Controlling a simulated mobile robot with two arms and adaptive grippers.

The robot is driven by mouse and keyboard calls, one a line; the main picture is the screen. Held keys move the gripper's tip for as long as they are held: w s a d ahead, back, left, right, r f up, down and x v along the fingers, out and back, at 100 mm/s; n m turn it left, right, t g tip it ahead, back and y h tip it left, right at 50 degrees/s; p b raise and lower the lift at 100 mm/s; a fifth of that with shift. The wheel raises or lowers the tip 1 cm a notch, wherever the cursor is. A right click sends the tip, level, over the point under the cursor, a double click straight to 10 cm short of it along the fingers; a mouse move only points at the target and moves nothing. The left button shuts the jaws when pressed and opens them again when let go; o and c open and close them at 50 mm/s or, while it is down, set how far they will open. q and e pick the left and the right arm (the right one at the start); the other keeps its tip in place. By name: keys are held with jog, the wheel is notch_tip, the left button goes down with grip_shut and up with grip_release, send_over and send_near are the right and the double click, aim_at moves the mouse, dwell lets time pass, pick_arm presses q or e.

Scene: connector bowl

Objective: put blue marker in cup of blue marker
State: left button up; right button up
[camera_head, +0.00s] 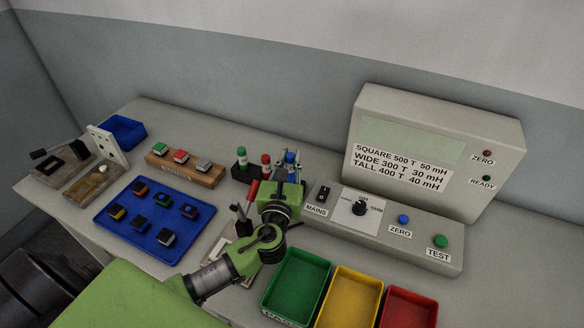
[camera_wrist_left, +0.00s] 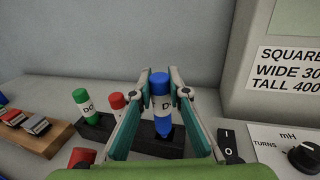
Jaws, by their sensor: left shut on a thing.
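The blue marker (camera_wrist_left: 161,95) is upright, with a white label and blue ends. In the left wrist view it stands between the two fingers of my left gripper (camera_wrist_left: 158,80), which are shut on it. It also shows in the head view (camera_head: 290,157), just beyond the gripper (camera_head: 289,160). The black cup of the blue marker (camera_wrist_left: 176,142) is directly below and around the marker's lower end in the wrist view. I cannot tell how deep the tip sits in it. My right gripper is not in view.
A green marker (camera_head: 241,154) and a red marker (camera_head: 266,161) stand in black holders to the left. A grey meter box (camera_head: 440,145) stands to the right. Green (camera_head: 296,283), yellow (camera_head: 349,298) and red (camera_head: 408,308) bins are in front. A blue tray (camera_head: 120,236) lies left.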

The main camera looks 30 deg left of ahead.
aim_at(290, 175)
pick_arm(q)
jog(key=shift+w+a+f, duration=0.1)
jog(key=shift+w+f, duration=0.35)
jog(key=shift+f, duration=0.1)
notch_tip(290, 175, down, 3)
jog(key=shift+w+f, duration=0.15)
jog(key=shift+f, duration=0.25)
jog(key=o, duration=0.9)
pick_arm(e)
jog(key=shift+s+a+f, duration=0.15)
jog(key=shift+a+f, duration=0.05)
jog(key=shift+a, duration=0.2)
